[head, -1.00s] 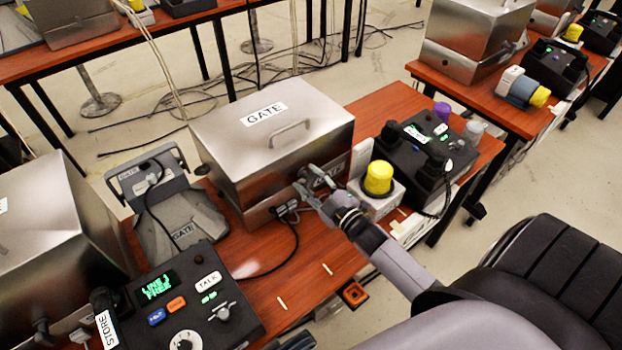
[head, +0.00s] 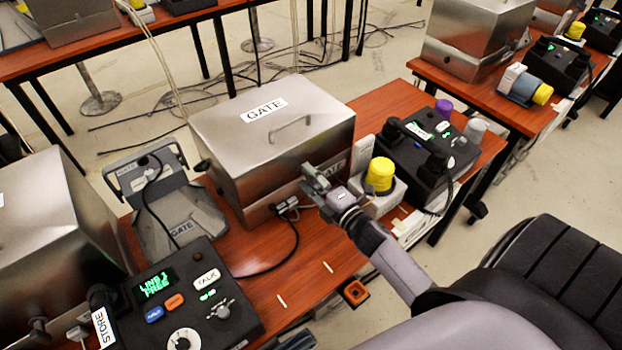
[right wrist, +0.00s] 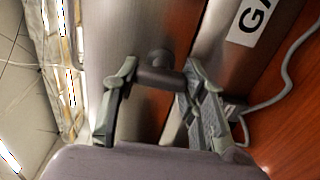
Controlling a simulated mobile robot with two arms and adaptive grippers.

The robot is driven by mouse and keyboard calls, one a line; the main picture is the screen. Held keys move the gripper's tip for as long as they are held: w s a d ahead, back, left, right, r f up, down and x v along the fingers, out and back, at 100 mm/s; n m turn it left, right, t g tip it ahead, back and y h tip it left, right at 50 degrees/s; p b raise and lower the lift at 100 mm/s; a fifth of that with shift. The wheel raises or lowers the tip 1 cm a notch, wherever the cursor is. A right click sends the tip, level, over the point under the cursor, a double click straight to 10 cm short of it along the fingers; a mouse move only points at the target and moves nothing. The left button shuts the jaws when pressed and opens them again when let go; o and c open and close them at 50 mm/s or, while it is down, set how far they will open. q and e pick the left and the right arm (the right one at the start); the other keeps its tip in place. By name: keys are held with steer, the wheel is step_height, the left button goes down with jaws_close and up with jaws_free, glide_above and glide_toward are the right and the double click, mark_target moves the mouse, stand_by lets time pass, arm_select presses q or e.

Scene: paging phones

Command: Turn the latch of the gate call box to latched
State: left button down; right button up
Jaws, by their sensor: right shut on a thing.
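The gate call box (head: 230,135) is a closed silver metal box with a GATE label on its lid, standing on the red-brown table. Its latch (right wrist: 160,75) is a dark knob on the front face, seen in the right wrist view between the fingers. My right gripper (head: 313,180) is at the box's front, and in the right wrist view (right wrist: 155,88) its two fingers are shut on the latch. In the head view the gripper hides the latch, so its turned position is hard to tell. My left gripper is not in view.
A yellow-capped beacon (head: 379,175) and a black phone console (head: 428,150) stand right of the box. A grey cradle (head: 180,210) stands to its left, and the STORE console (head: 215,295) is at front left. A cable runs below the box.

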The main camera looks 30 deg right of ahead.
stand_by(0.5)
steer(key=o, duration=1.2)
steer(key=shift+s, duration=0.25)
steer(key=s, duration=0.7)
steer(key=s+d, duration=0.1)
steer(key=s, duration=0.3)
steer(key=shift+s, duration=0.3)
